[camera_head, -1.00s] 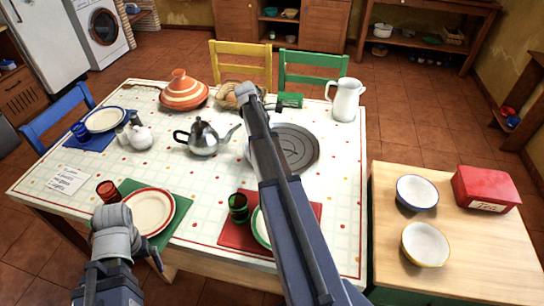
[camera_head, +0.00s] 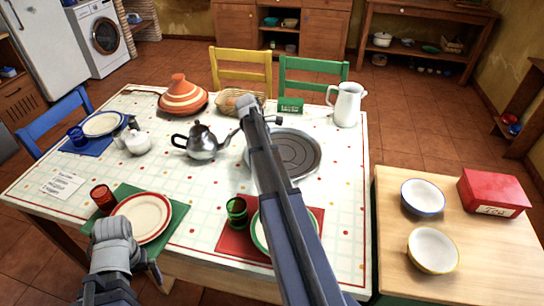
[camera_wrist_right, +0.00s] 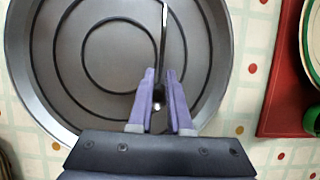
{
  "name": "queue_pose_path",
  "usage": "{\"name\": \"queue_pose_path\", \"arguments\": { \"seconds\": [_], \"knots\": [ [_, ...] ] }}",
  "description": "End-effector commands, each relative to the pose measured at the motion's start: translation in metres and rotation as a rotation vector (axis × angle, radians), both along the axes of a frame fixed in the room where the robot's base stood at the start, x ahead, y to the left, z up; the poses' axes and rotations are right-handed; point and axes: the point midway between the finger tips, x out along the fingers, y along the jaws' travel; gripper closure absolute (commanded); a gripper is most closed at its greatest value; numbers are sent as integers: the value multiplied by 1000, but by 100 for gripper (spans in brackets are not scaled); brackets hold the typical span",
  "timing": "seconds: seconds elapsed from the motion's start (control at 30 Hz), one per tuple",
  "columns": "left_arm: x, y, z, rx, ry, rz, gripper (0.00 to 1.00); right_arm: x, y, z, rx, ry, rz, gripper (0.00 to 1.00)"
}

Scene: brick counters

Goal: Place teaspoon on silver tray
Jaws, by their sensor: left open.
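The silver tray (camera_head: 308,168) is a round grey dish with ring grooves on the dining table. My right arm hides its left part. It fills much of the right wrist view (camera_wrist_right: 70,85). My right gripper (camera_wrist_right: 160,75) is over the tray with its fingers close together. The teaspoon (camera_wrist_right: 164,30) is a thin metal piece held between the fingers, pointing away from the wrist; its lower end is partly hidden. In the head view my right gripper (camera_head: 247,106) is at the tray's far left edge. My left gripper (camera_head: 112,228) is open and empty, beside the red-rimmed plate.
A metal teapot (camera_head: 203,140) stands left of the tray, and a bread basket (camera_head: 238,100) behind it. A white jug (camera_head: 346,104) stands at the back right. A green cup (camera_head: 237,211) and a red-rimmed plate (camera_head: 148,216) are in front.

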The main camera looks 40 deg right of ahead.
Motion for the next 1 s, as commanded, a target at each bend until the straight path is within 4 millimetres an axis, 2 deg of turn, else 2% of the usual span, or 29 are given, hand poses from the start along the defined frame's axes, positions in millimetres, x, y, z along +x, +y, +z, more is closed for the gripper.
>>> {"name": "queue_pose_path", "arguments": {
  "seconds": [0.03, 0.13, 0.57, 0.77, 1.0],
  "knots": [
    [0, 0, 0, 0, 0, 0, 0, 0, 0, 0, 0, 0, 0, 76],
    [0, 0, 0, 0, 0, 0, 0, 0, 0, 0, 0, 0, 0, 66],
    [0, 0, 6, 0, 0, 0, 0, 1, 1, 6, 0, 0, 0, 66],
    [0, 0, 25, 0, 0, 0, 0, 6, 4, 25, 0, 0, 1, 66],
    [0, 0, 60, 0, 0, 1, 0, 17, 13, 60, 1, 0, 2, 66]
  ]
}}
